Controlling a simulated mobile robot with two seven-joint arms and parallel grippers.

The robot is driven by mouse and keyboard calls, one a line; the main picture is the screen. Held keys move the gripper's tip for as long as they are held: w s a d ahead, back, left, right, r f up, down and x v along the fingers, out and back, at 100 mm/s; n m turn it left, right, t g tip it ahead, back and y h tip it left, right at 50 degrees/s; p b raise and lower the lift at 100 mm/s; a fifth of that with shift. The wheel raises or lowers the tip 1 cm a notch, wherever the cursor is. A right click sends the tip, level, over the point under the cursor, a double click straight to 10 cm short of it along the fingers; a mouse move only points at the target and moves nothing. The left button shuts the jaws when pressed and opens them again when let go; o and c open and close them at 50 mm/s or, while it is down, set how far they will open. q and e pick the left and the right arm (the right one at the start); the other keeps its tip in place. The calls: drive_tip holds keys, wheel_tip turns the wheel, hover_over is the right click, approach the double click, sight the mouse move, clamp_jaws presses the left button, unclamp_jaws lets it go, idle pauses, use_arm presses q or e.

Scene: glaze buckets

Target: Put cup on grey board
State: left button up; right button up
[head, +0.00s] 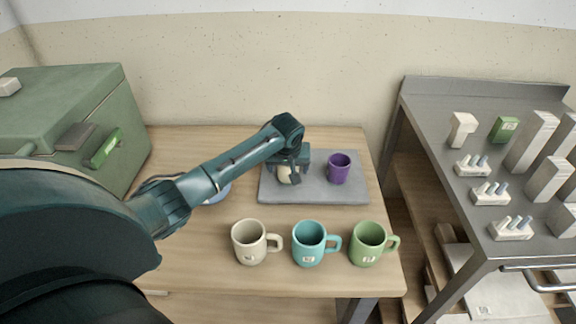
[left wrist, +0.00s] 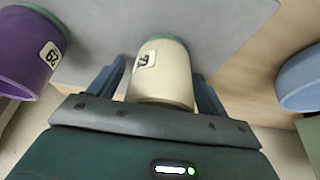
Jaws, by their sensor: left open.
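A cream cup (head: 285,175) stands on the grey board (head: 325,193) near its left end. It also shows in the left wrist view (left wrist: 162,75), with a small number label. My left gripper (left wrist: 160,88) is open, with one finger on each side of the cream cup. In the head view the gripper (head: 289,172) hides much of the cup. A purple cup (head: 339,169) stands on the board to the right, clear of the gripper. My right gripper is not in view.
Cream (head: 248,244), teal (head: 309,244) and green (head: 368,245) mugs stand in front of the board. A blue round item (head: 217,194) is partly hidden by my arm. A green chest (head: 70,110) stands left; a metal bench (head: 470,215) stands right.

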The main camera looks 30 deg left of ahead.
use_arm(q)
drive_tip(key=p+v, duration=0.1)
drive_tip(key=v, duration=1.1)
drive_tip(key=shift+w+r, duration=0.1)
